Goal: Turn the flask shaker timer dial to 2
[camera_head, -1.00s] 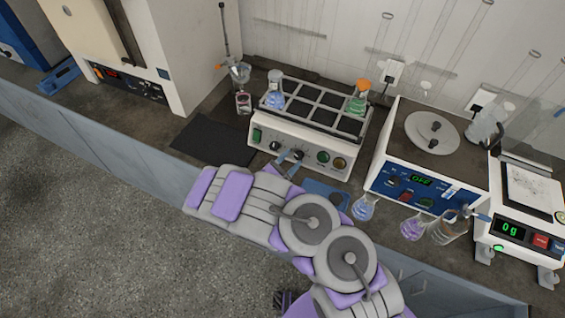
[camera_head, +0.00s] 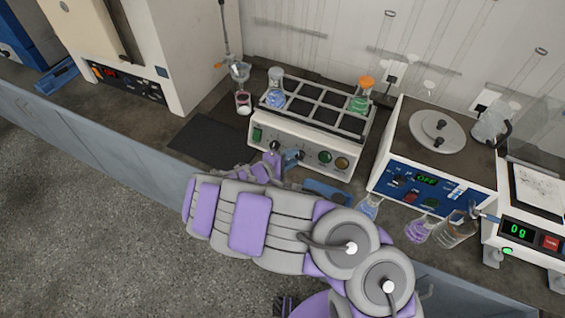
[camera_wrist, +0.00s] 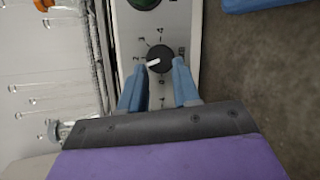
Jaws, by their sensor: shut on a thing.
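The flask shaker (camera_head: 258,151) is a white box with a black rack on top and a row of controls on its front. My gripper (camera_head: 290,158) is at the front panel; its blue fingers partly hide the dial there. In the wrist view, the dark round timer dial (camera_wrist: 161,57) sits between the two fingertips of my gripper (camera_wrist: 159,66), which are shut on it. Its white pointer aims left and slightly down in that view, near a small mark that looks like 2. The other numerals are small, and some are hard to read.
Flasks with blue (camera_head: 275,98) and green (camera_head: 358,103) liquid stand in the rack. A blue-fronted machine (camera_head: 412,182) and a balance (camera_head: 533,242) stand to the right. Glass flasks (camera_head: 416,231) sit near the bench's front edge. A dark mat (camera_head: 208,142) lies to the left.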

